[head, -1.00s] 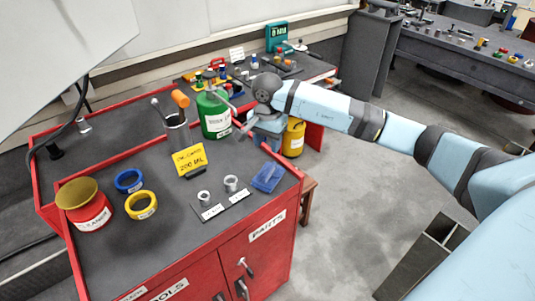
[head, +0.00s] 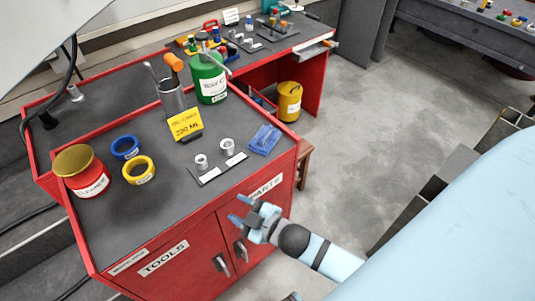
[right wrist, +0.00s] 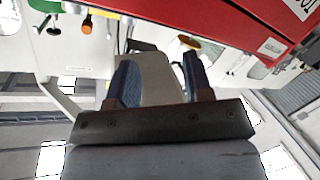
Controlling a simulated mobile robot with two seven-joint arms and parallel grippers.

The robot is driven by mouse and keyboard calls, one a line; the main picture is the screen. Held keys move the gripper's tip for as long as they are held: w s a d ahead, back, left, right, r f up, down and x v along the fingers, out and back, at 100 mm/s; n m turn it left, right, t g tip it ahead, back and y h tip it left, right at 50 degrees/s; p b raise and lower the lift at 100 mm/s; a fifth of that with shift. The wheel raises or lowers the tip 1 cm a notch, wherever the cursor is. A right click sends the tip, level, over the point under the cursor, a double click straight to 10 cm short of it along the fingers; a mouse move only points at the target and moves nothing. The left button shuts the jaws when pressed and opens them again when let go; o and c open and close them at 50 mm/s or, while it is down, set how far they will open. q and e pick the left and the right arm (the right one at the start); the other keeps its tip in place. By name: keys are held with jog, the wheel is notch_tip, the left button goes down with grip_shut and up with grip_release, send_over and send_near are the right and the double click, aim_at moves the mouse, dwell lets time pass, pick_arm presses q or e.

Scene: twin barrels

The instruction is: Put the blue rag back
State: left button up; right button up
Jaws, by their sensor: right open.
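The blue rag (head: 264,139) lies crumpled on the right edge of the grey top of the red tool cabinet (head: 110,219), in the head view. My right gripper (head: 241,209) is in front of the cabinet doors, below and to the left of the rag in the picture, apart from it. Its two fingers are spread and nothing is between them, as the right wrist view (right wrist: 155,75) also shows. I cannot make out the rag in the right wrist view. My left gripper is not in view.
On the cabinet top stand a red tin (head: 86,178), blue and yellow rings, a yellow card (head: 185,123), a metal cup with tools (head: 172,97) and a green can (head: 209,80). A yellow bin (head: 289,101) stands beyond the cabinet.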

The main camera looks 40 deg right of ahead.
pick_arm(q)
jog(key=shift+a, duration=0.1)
pick_arm(e)
jog(key=s+d+f+m+g+h, duration=0.1)
jog(key=s+f+m+g+h, duration=0.1)
jog(key=s+f+m+g, duration=0.2)
jog(key=s+f+m, duration=0.3)
jog(key=s+f, duration=0.1)
jog(key=s, duration=0.1)
jog(key=shift+s+d+m+g, duration=0.2)
jog(key=shift+s+m+g, duration=0.05)
jog(key=shift+m+g, duration=0.15)
pick_arm(q)
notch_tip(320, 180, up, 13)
jog(key=p, duration=1.4)
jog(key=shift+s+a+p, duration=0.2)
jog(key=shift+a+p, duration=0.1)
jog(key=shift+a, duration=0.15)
pick_arm(e)
notch_tip(320, 180, up, 13)
jog(key=shift+s+d+r+n, duration=0.15)
jog(key=shift+d+n, duration=0.15)
jog(key=shift+d, duration=0.05)
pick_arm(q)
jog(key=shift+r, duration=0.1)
